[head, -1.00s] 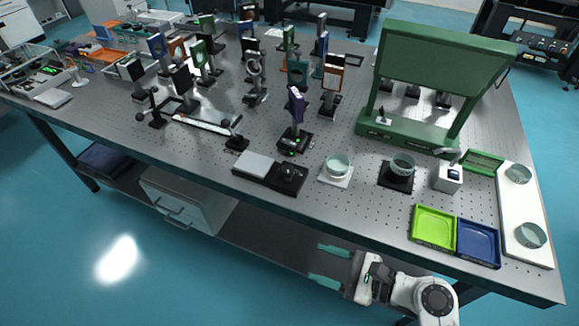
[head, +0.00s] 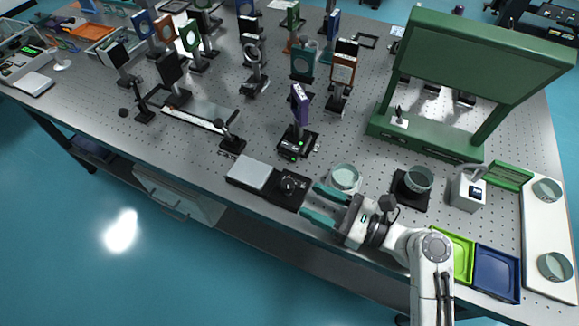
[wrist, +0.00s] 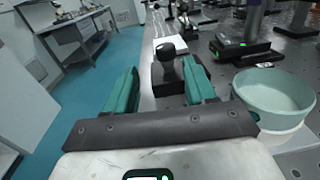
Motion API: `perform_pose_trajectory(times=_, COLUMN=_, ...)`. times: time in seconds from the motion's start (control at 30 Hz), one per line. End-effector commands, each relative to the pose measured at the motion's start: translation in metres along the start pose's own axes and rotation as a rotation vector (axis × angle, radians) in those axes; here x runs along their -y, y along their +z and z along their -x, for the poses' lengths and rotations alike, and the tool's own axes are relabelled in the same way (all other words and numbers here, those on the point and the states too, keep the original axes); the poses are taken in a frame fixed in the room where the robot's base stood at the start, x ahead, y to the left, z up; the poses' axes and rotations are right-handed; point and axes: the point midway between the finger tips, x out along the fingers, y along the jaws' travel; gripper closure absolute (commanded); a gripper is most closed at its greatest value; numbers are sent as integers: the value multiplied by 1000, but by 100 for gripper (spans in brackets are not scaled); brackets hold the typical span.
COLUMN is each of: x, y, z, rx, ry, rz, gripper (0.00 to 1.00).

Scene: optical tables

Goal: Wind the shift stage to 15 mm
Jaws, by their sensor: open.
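A black control box (head: 270,190) with a round black knob (head: 288,184) stands at the table's front edge, beside a pale grey plate. In the wrist view the knob (wrist: 166,50) rises beyond my fingertips, between them. Just behind the box, a small black stage (head: 296,143) with green lights carries a purple upright plate (head: 299,103); I take it as the shift stage. I cannot read any millimetre value. My gripper (head: 313,200) is open and empty, its teal fingers pointing left at the box, a short way right of the knob. It shows in the wrist view too (wrist: 161,72).
A pale green cup (head: 344,176) stands close to my fingers, large at right in the wrist view (wrist: 275,92). A dark-based cup (head: 418,178), a green frame (head: 425,140) and green and blue trays (head: 496,273) lie further right. Open floor lies left of the table's front edge.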

Motion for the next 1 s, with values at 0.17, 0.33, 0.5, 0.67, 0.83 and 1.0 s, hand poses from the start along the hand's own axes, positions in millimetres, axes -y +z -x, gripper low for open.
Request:
perform_pose_trajectory(times=0.17, x=0, y=0, z=-1, rx=-1, ry=1, rz=0, gripper=45)
perform_pose_trajectory(times=0.33, x=-1, y=0, z=-17, rx=-1, ry=4, rz=0, gripper=45)
perform_pose_trajectory(times=0.5, x=-1, y=1, z=-43, rx=0, ry=4, rz=0, gripper=45)
perform_pose_trajectory(times=0.67, x=0, y=1, z=-64, rx=0, ry=3, rz=1, gripper=45)
perform_pose_trajectory(times=0.83, x=-1, y=0, z=-74, rx=-1, ry=2, rz=0, gripper=45)
perform_pose_trajectory(times=1.0, x=0, y=0, z=-75, rx=-1, ry=0, rz=1, gripper=45)
